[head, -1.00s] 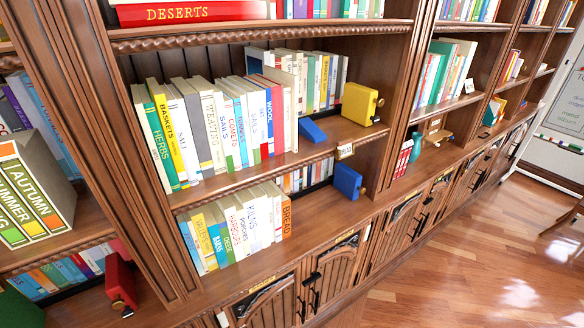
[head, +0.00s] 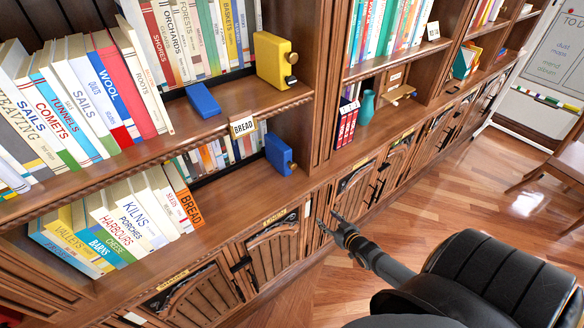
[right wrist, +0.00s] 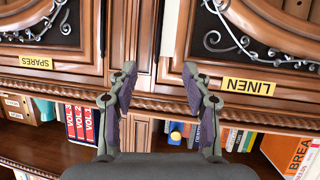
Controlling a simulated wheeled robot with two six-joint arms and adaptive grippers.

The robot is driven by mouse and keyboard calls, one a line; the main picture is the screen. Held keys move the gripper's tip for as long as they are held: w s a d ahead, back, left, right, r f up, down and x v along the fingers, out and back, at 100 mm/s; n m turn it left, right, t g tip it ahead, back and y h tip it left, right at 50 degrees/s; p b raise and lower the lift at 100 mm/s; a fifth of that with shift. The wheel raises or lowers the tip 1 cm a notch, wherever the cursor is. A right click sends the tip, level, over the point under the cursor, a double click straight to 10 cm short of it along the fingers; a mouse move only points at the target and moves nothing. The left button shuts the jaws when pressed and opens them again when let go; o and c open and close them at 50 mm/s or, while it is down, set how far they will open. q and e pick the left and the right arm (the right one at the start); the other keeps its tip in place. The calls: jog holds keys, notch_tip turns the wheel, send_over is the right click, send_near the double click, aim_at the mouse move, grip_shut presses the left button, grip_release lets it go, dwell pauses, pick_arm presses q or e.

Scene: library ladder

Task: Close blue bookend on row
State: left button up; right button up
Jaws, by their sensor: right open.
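The blue bookend (head: 279,154), a block with a brass knob, stands at the right end of the lower shelf. The front row of books (head: 130,222) on that shelf ends at an orange BREAD book (head: 186,200), with bare shelf between it and the bookend. A rear row (head: 222,150) reaches closer to the bookend. My right gripper (head: 328,220) is open and empty in front of the cabinet doors, below and right of the bookend. In the right wrist view, its fingers (right wrist: 158,72) are apart, and the bookend (right wrist: 193,137) shows beyond them. My left gripper is not in view.
A blue wedge (head: 203,100) and a yellow bookend (head: 275,60) are on the shelf above. A BREAD label (head: 243,127) hangs on its edge. An upright divider (head: 322,100) stands right of the bookend. Open floor (head: 440,190) lies to the right.

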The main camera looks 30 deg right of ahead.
aim_at(294, 167)
jog(key=w+a+r+t+y, duration=0.1)
jog(key=w+a+r+t, duration=0.15)
jog(key=r, duration=0.55)
jog(key=w+a+r+t+y, duration=0.15)
jog(key=w+r, duration=0.25)
jog(key=r, duration=0.5)
jog(key=shift+n+t, duration=0.3)
jog(key=shift+n, duration=0.2)
jog(key=w+b, duration=0.6)
jog(key=w+f+b, duration=0.1)
jog(key=w+b, duration=0.2)
jog(key=shift+a+b, duration=0.3)
jog(key=shift+a, duration=0.05)
jog(key=shift+w+a+r+b, duration=0.1)
jog(key=shift+w+r+b, duration=0.2)
jog(key=shift+w+b, duration=0.25)
jog(key=shift+r, duration=0.1)
grip_shut()
